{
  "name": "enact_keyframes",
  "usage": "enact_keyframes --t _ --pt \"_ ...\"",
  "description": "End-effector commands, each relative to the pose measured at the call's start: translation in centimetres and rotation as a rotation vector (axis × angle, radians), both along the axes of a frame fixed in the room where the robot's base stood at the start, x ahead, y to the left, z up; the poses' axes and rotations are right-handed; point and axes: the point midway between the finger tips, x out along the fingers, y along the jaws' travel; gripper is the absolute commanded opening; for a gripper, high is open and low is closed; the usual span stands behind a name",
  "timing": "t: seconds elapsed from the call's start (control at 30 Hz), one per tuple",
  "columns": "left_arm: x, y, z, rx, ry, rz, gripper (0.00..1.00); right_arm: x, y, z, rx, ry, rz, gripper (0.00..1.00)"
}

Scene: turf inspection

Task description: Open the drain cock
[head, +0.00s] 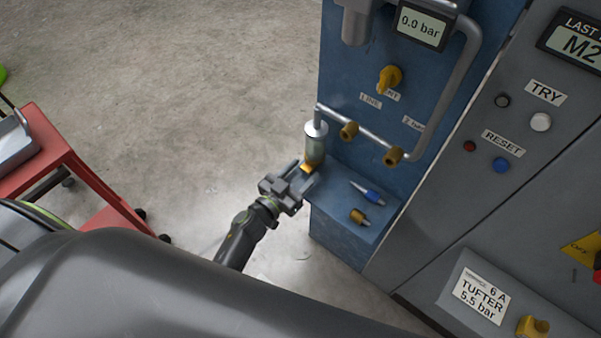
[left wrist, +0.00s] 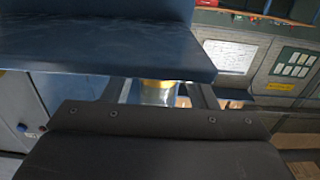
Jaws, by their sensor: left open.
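The drain cock (head: 307,167) is a small yellow piece at the lower end of a clear-walled bowl (head: 315,146) on the front of the blue panel. In the left wrist view a yellow band (left wrist: 157,84) with a silvery part below it shows between the fingers; I take it for the cock. My left gripper (head: 304,174) is open, with its two fingers on either side of the cock. I cannot tell whether either finger touches it. My right gripper is not in view.
The blue ledge (head: 335,205) beside the gripper holds a blue pen-like tool (head: 367,192) and a brass fitting (head: 359,217). A yellow knob (head: 390,78) and a gauge reading 0.0 bar (head: 421,26) are above. A red cart (head: 75,165) stands left. Floor between is clear.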

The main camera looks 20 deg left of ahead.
Motion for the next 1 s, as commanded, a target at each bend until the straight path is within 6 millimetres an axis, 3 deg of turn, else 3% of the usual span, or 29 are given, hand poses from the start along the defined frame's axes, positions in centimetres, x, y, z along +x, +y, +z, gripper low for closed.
enact_keyframes --t 0.17,0.5,0.73,1.0 --pt "0.00 0.00 0.00 0.000 0.000 0.000 0.52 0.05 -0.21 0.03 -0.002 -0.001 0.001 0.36" --pt "-0.02 0.02 0.01 0.000 0.000 0.000 0.09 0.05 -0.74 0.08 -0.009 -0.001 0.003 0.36" --pt "-0.03 0.01 0.08 0.046 -0.017 0.000 0.08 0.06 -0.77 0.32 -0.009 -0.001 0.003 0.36" --pt "-0.04 -0.03 0.07 0.248 -0.090 0.001 0.08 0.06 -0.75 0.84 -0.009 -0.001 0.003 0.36"
